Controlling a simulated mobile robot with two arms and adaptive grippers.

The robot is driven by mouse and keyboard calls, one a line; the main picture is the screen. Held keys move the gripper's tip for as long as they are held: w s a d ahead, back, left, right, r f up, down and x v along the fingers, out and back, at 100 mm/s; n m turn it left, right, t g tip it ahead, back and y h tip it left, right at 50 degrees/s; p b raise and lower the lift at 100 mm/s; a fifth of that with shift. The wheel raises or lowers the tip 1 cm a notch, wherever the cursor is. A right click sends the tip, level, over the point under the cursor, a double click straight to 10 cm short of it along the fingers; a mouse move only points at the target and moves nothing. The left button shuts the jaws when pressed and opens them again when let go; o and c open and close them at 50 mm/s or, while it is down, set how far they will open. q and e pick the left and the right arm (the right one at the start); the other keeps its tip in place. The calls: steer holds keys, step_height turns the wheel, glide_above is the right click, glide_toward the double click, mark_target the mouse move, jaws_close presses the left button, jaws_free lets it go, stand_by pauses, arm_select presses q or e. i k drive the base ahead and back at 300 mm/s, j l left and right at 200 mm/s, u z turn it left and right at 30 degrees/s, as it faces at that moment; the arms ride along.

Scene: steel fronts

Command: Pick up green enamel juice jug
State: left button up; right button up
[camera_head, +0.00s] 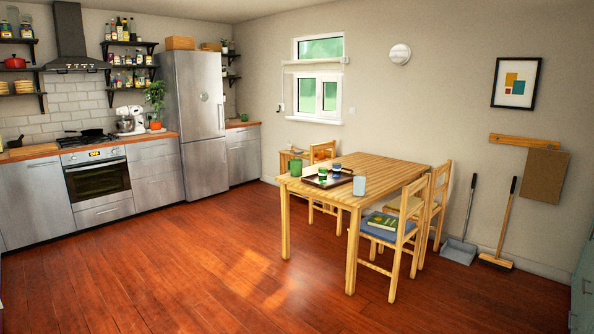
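A green jug (296,168) stands upright near the left end of the wooden table (385,171). A dark tray (315,183) with several small green and dark cups or jars lies just right of it. A pale blue-white cup (359,186) stands near the table's front edge. Neither of my grippers shows in this view. The table is across the room, well ahead of me.
Chairs (401,228) stand at the table's right side, one with a green book (383,222) on its seat. Another chair (322,150) is behind the table. A dustpan (459,251) and broom (496,262) lean on the right wall. The wooden floor (190,270) ahead and left is clear.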

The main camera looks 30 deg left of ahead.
mark_target(295, 165)
steer(key=i+j+u, duration=0.5)
steer(key=i+u, duration=0.15)
steer(key=i+j+u, duration=0.1)
steer(key=i+u, duration=0.2)
steer(key=i, duration=0.2)
steer(key=i+u, duration=0.2)
steer(key=i, duration=1.85)
steer(key=j, duration=0.1)
